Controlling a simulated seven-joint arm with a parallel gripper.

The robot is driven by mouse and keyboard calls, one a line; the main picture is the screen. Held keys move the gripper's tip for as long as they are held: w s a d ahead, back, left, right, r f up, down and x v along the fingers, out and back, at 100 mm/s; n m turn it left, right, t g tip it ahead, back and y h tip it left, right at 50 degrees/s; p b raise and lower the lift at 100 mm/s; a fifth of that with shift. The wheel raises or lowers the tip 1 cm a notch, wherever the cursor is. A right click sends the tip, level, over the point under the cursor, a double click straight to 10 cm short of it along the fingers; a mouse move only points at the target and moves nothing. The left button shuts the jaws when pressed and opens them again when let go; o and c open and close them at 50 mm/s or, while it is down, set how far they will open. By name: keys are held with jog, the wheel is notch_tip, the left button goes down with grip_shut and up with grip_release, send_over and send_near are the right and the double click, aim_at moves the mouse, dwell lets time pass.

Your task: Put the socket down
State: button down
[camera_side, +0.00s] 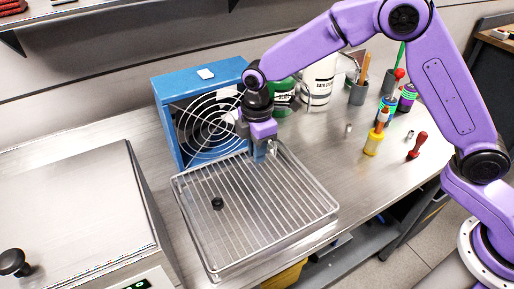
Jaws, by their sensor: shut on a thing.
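My gripper (262,156) points down over the back edge of a wire rack set in a shallow metal tray (318,218). It is shut on a small grey metal piece, the socket (272,147), which is mostly hidden by the fingers. Whether the socket touches the rack or hangs just above it, I cannot tell.
A black ring-like part (217,204) lies on the rack; the rest of the rack is bare. A blue fan box (164,98) stands close behind my gripper. A yellow-based bottle (374,142), a red-handled tool (417,146) and a small metal piece (348,129) are at right.

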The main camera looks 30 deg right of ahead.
jog(key=c, duration=1.1)
grip_release()
jog(key=shift+o, duration=0.2)
notch_tip(320, 180, up, 12)
jog(key=shift+r, duration=0.15)
jog(key=s+d+f+m, duration=0.1)
jog(key=s+d, duration=0.6)
jog(key=s, duration=0.3)
jog(key=s+d+f+m, duration=0.1)
jog(key=s+d+m, duration=0.1)
jog(key=s+d, duration=0.5)
jog(key=s+d+f+m, duration=0.1)
jog(key=s+d+m, duration=0.1)
jog(key=s+d, duration=0.5)
jog(key=s, duration=0.6)
jog(key=shift+s+d, duration=0.35)
jog(key=shift+r, duration=0.1)
